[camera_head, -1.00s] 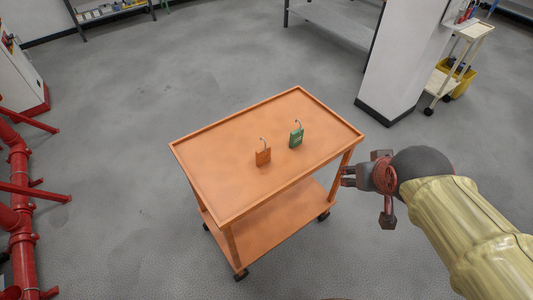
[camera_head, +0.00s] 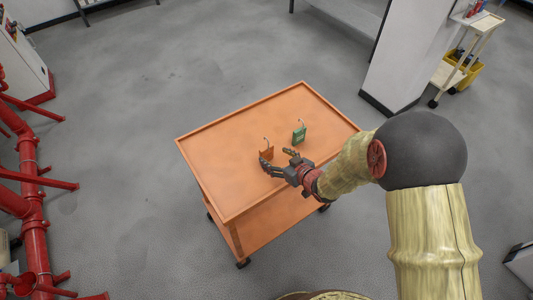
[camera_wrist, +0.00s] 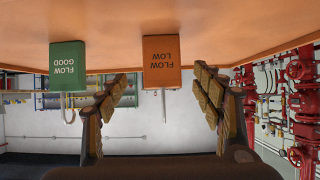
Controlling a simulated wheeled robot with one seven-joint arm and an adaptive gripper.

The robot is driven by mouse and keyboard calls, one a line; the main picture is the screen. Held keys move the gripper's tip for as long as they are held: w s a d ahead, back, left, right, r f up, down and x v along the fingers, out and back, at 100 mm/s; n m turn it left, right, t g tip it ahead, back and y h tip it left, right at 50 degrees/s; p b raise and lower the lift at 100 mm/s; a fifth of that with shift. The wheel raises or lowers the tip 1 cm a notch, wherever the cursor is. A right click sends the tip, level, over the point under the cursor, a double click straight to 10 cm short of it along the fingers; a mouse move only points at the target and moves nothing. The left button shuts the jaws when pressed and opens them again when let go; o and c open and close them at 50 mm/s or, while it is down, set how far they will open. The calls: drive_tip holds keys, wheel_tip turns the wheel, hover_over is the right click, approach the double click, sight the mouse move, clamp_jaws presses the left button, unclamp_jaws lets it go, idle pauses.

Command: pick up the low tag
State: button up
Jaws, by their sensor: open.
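The low tag is an orange padlock-shaped tag (camera_head: 266,153) standing on the orange cart top (camera_head: 225,150). In the wrist view the low tag (camera_wrist: 161,66) reads "FLOW LOW" upside down and shows between my two fingers, a little beyond their tips. My gripper (camera_head: 278,159) is open over the cart's front right part, close to the low tag, with one finger partly in front of it in the head view. My gripper (camera_wrist: 160,85) holds nothing. A green tag (camera_head: 299,135) stands behind and to the right; it reads "FLOW GOOD" in the wrist view (camera_wrist: 67,68).
The left half of the cart top is bare. Red pipes (camera_head: 35,190) stand at the far left. A white pillar (camera_head: 400,60) and a small cart with a yellow bucket (camera_head: 460,70) are at the back right. Grey floor around the orange cart is clear.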

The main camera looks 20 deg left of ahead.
sight(268, 153)
drive_tip(key=b+x, duration=0.2)
drive_tip(key=x, duration=0.4)
drive_tip(key=shift+a+r, duration=0.1)
drive_tip(key=shift+a, duration=0.25)
drive_tip(key=shift+c, duration=1)
drive_tip(key=c, duration=1.1)
